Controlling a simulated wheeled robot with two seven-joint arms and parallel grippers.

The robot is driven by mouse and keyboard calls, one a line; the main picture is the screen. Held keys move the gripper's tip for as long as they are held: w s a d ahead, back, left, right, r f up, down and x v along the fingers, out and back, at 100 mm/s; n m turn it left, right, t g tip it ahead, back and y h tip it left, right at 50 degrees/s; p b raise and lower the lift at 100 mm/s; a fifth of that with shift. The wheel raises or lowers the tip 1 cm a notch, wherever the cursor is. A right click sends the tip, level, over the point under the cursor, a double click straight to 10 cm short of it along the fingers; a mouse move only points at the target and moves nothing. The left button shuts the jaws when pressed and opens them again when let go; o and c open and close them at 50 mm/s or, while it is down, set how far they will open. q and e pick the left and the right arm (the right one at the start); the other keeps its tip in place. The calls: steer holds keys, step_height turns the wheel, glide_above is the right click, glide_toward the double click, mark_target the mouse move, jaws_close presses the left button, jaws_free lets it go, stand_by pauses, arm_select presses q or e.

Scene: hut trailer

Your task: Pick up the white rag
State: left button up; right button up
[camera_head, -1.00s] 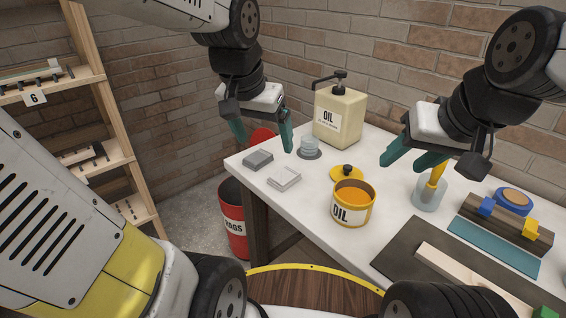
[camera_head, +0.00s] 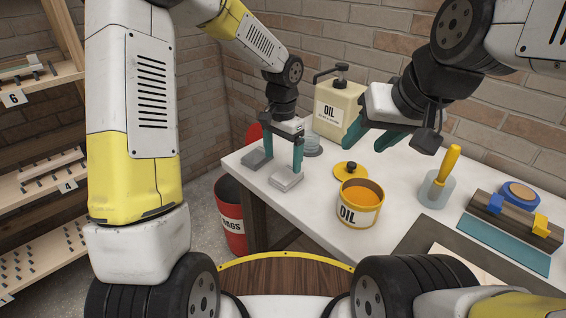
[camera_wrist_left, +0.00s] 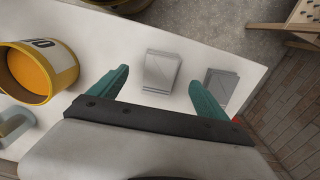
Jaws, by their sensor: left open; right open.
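The white rag (camera_head: 287,179), a small folded light cloth, lies flat near the left end of the white workbench. A folded grey rag (camera_head: 252,162) lies beside it, to the left. My left gripper (camera_head: 283,160) is open and points down above the rags, with a fingertip close to each. In the left wrist view the white rag (camera_wrist_left: 161,72) shows between the open fingertips (camera_wrist_left: 159,78), and the grey rag (camera_wrist_left: 222,84) is beyond the right finger. I cannot tell the exact height of the fingers. My right gripper (camera_head: 364,145) is open and empty above the bench.
An open yellow oil tin (camera_head: 357,213) stands right of the rags, its lid (camera_head: 350,168) behind it. A red rags bin (camera_head: 233,222) stands on the floor past the bench's left edge. Tools fill the right side.

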mark_target(282, 177)
arm_select(q)
steer(key=f, duration=0.7)
steer(key=shift+w, duration=0.25)
steer(key=shift+r, duration=0.1)
steer(key=c, duration=1.4)
steer(key=shift+c, duration=0.2)
steer(key=shift+r, duration=0.1)
steer(key=shift+r, duration=0.6)
step_height(282, 177, up, 2)
steer(key=shift+r, duration=0.25)
steer(key=s+d+r, duration=0.1)
steer(key=s+d, duration=0.1)
steer(key=s, duration=1.4)
